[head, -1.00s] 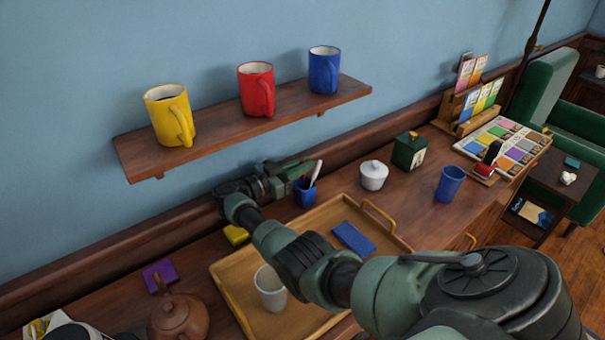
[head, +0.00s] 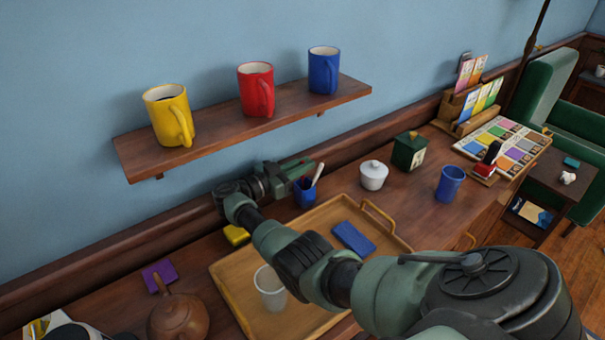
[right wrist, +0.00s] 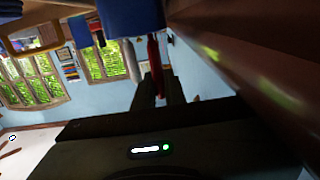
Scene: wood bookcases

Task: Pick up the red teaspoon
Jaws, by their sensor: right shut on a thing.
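A blue cup (head: 304,196) stands on the wooden counter by the wall and holds the spoons. My right gripper (head: 303,173) is at the cup's mouth, reaching in from the left. In the right wrist view the red teaspoon (right wrist: 154,65) shows as a narrow red handle between my fingers, below the upside-down blue cup (right wrist: 130,18). The gripper is shut on this handle. The teaspoon's lower end is hidden in the cup. A pale spoon handle (head: 318,172) sticks up from the same cup, right of the gripper. My left gripper is not in view.
A shelf (head: 210,137) with yellow, red and blue mugs hangs above. A wooden tray (head: 240,305) with a white cup (head: 270,290) lies below my arm. A brown teapot (head: 178,318) is front left.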

